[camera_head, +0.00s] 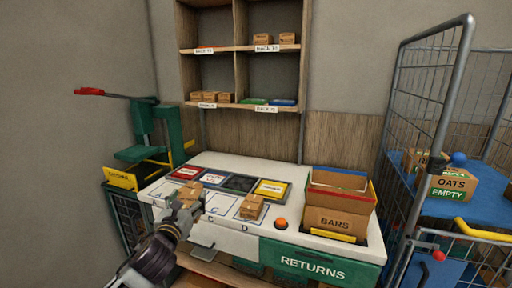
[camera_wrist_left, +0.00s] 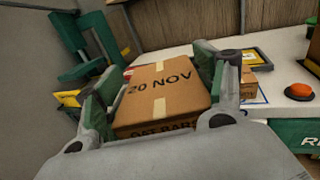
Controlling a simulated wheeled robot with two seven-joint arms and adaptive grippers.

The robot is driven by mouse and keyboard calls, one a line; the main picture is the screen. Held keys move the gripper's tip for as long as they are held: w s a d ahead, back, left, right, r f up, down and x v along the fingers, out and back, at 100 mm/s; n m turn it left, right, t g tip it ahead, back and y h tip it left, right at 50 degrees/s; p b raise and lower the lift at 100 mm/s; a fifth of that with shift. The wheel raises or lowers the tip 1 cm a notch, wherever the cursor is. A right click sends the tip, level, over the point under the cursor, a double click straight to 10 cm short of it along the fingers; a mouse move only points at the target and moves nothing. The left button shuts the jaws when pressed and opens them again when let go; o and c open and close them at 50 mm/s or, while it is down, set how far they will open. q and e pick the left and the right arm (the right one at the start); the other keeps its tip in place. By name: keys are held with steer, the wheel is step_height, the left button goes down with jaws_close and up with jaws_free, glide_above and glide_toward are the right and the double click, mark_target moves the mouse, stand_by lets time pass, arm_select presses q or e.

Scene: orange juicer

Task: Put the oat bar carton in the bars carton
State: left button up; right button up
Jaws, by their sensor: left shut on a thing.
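My left gripper (camera_head: 184,210) is over the left part of the white bench, near the outlined spaces. In the left wrist view, its two fingers are shut on the oat bar carton (camera_wrist_left: 165,92), a brown box marked "20 NOV" on top and "OAT BARS" on its side. In the head view the oat bar carton (camera_head: 190,192) is partly hidden by the gripper. I cannot tell whether it touches the bench. The bars carton (camera_head: 335,222), an open brown box labelled "BARS", stands at the bench's right end. My right gripper is out of view.
Another small brown carton (camera_head: 252,207) sits between the held one and the bars carton. An orange button (camera_head: 281,223) lies near the bench's front edge. A green press (camera_head: 155,130) stands left, a wire cage trolley (camera_head: 432,110) right, and shelves (camera_head: 240,48) behind.

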arm_select(q)
steer(key=shift+n+y, duration=0.3)
steer(key=shift+y, duration=0.2)
steer(key=s+f, duration=0.1)
steer(key=f, duration=0.2)
steer(key=s+f, duration=0.2)
steer(key=f, duration=0.2)
steer(key=s+a+f, duration=0.1)
steer(key=f, duration=0.3)
steer(key=shift+s+f, duration=0.15)
steer(key=shift+f, duration=0.1)
steer(key=shift+s+d+f, duration=0.1)
steer(key=shift+s+f, duration=0.7)
steer(key=shift+f, duration=0.7)
steer(key=shift+s+d+f, duration=0.1)
steer(key=shift+s+f, duration=0.75)
steer(key=shift+f, duration=0.6)
steer(key=shift+s+f, duration=0.8)
steer(key=shift+f, duration=0.7)
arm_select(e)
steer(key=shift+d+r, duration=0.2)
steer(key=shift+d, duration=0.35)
arm_select(q)
steer(key=shift+r, duration=0.1)
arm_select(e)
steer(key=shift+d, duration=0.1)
